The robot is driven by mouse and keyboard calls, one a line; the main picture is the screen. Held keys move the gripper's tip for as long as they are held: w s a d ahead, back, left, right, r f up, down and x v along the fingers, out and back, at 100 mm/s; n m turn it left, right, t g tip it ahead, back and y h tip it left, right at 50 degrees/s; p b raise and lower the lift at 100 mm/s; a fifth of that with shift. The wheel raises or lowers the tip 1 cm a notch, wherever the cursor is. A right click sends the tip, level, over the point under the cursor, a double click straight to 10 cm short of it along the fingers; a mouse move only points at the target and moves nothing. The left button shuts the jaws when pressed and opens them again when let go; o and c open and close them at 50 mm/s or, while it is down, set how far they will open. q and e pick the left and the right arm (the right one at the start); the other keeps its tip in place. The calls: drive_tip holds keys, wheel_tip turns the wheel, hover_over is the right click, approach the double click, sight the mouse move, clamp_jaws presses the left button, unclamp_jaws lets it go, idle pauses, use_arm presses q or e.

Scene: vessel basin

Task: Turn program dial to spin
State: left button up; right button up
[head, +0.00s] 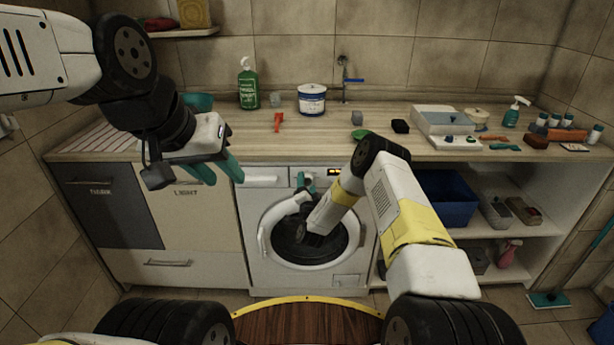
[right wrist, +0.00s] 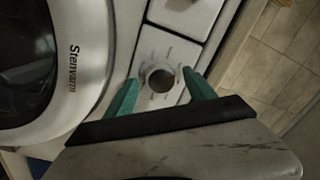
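The white washing machine (head: 262,205) stands under the counter, its round door partly covered by my right arm. The program dial (right wrist: 160,79) is a round grey knob with a dark rim on a white panel with printed marks around it. My right gripper (right wrist: 160,77) is open, its two green fingers on either side of the dial with a gap to each. In the head view my right gripper (head: 304,178) is at the machine's top panel and hides the dial. The dial's setting is too small to read. My left gripper (head: 222,178) is open and empty before the cabinets at left.
The counter (head: 310,143) above holds a green bottle (head: 248,85), a white tub (head: 312,100), a red item (head: 279,121) and several small things. Open shelves with a blue bin (head: 445,199) stand right of the machine. Cabinets (head: 185,205) stand to its left.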

drive_tip(key=shift+s, duration=0.15)
drive_tip(key=s, duration=0.7)
drive_tip(key=shift+s+d+f, duration=0.15)
drive_tip(key=shift+s+f, duration=0.05)
drive_tip(key=shift+s, duration=0.05)
